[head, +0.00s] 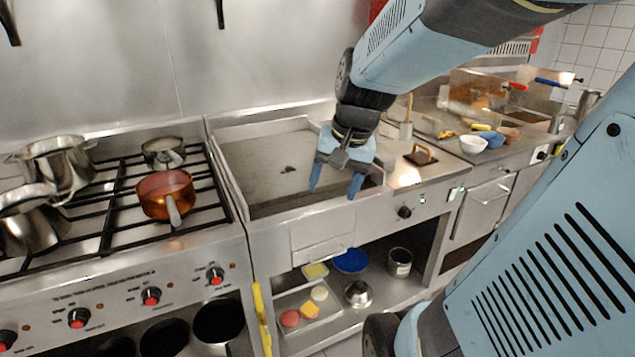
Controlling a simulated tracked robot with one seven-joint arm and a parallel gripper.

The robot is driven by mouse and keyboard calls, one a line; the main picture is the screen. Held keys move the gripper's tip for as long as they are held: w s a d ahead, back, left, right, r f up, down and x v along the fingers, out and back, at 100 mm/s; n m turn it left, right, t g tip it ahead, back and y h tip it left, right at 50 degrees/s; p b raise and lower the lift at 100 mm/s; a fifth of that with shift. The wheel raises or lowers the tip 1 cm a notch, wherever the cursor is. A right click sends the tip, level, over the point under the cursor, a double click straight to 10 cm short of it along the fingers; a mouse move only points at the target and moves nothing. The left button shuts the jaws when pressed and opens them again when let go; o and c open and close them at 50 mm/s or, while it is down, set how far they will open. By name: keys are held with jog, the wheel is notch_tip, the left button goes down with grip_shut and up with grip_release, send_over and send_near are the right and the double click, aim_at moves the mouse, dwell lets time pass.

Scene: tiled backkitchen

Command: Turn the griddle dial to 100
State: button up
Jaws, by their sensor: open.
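The griddle (265,170) is the flat steel plate with raised side walls in the middle of the head view. A black dial (404,212) sits on the steel front panel to the right of the griddle's drawer front, with a small green light (422,198) to its right. The dial's markings are too small to read. My gripper (335,192) is open and empty, pointing down over the griddle's front right part. It is to the left of the black dial and apart from it.
A stove (110,245) with pots and red-marked knobs stands at the left. A copper pan (165,195) sits near its right edge. A griddle press (421,156) and bowls (473,144) are on the right counter. A shelf below holds food and a blue bowl (350,261).

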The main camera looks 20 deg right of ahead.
jog(key=w+d+f+m+y, duration=0.4)
jog(key=w+d+f+m, duration=0.35)
jog(key=f+m, duration=0.2)
jog(key=m+t+h, duration=0.4)
jog(key=m+t, duration=1.1)
jog(key=m, duration=1.6)
send_near(408, 216)
jog(key=w, duration=0.6)
jog(key=w+a, duration=0.1)
jog(key=w, duration=0.2)
